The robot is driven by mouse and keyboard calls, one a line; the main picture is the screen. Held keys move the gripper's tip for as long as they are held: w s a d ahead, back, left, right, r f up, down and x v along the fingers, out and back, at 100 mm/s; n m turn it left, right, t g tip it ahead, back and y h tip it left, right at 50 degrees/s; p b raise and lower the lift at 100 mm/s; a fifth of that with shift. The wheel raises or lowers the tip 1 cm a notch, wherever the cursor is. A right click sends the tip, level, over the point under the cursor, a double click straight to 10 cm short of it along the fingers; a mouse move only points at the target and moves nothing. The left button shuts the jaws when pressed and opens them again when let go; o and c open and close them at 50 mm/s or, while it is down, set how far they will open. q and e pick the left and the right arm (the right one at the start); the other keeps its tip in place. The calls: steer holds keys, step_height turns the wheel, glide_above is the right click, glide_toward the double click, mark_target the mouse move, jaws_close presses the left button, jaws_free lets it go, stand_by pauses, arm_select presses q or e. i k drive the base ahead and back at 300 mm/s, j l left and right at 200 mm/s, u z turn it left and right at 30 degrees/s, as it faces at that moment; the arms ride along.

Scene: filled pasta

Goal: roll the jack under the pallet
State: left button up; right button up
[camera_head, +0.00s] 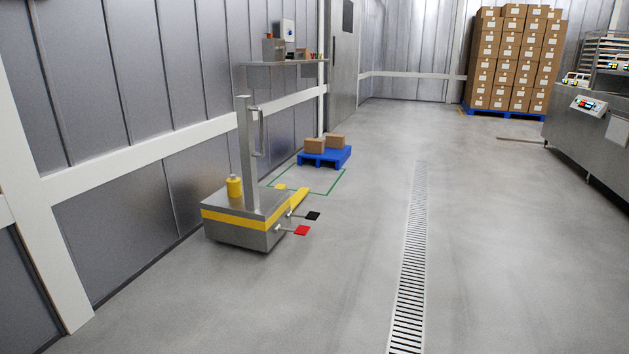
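The jack (247,217) stands on the floor at centre left, near the wall. It has a grey body with a yellow stripe, an upright grey mast, a yellow cylinder on top, and a red and a black pedal on its right side. Its yellow forks (299,198) point away, toward the blue pallet (325,158). The pallet carries two small brown boxes and stands beyond the fork tips, with a gap of floor between. A green outline on the floor lies between them. Neither of my grippers shows in the head view.
A long floor drain (411,270) runs up the middle right. A tall stack of brown cartons (516,60) stands on another blue pallet at the back right. A steel machine (588,135) is at the right. A wall shelf (283,64) hangs above the jack. The central floor is clear.

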mark_target(245, 214)
steer(key=i+u, duration=0.1)
steer(key=i, duration=0.4)
steer(key=i+l+u, duration=0.15)
steer(key=i, duration=0.3)
steer(key=i+u, duration=0.1)
steer(key=i, duration=0.4)
steer(key=i+l+u, duration=0.1)
steer(key=i, duration=0.35)
steer(key=l, duration=0.1)
